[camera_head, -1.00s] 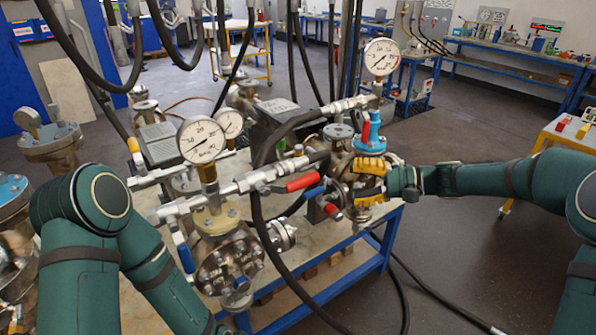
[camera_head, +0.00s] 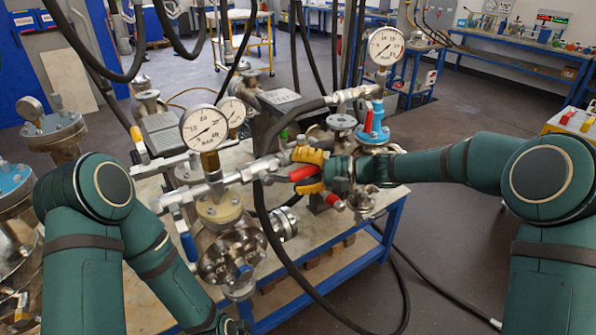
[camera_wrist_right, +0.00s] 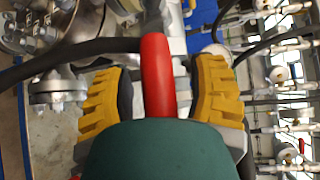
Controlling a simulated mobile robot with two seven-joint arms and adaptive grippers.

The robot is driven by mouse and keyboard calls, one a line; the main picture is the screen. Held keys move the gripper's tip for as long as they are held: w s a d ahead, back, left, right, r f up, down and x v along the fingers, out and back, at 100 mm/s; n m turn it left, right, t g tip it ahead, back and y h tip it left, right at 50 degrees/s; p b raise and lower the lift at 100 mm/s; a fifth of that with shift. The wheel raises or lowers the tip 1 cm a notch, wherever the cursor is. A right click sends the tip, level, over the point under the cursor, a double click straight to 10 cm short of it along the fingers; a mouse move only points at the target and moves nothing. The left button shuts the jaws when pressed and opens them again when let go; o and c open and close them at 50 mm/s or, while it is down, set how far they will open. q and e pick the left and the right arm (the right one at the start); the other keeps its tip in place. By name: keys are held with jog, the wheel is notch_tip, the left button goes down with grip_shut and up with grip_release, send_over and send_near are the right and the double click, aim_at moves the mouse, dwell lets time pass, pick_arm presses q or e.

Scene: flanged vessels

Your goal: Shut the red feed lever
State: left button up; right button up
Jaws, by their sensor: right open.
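The red feed lever (camera_head: 303,173) sits on the pipe fittings between the two vessels, just right of the front gauge. In the right wrist view the red lever (camera_wrist_right: 158,75) lies between the two yellow fingers, with a gap on each side. My right gripper (camera_head: 307,171) is open around the lever, one finger above it and one below; it also shows in the right wrist view (camera_wrist_right: 160,98). My left arm comes in at the lower left, and its gripper is hardly visible at the bottom edge, too little to read.
A pressure gauge (camera_head: 205,129) stands on the front vessel, left of the lever. Another gauge (camera_head: 386,46) rises behind my right gripper. A black hose (camera_head: 262,225) hangs in front of the table. A blue-handled lever (camera_head: 186,240) hangs lower left.

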jog(key=shift+a, duration=0.1)
jog(key=shift+c, duration=0.5)
grip_shut()
pick_arm(q)
jog(key=shift+a, duration=0.1)
pick_arm(e)
jog(key=shift+f, duration=0.1)
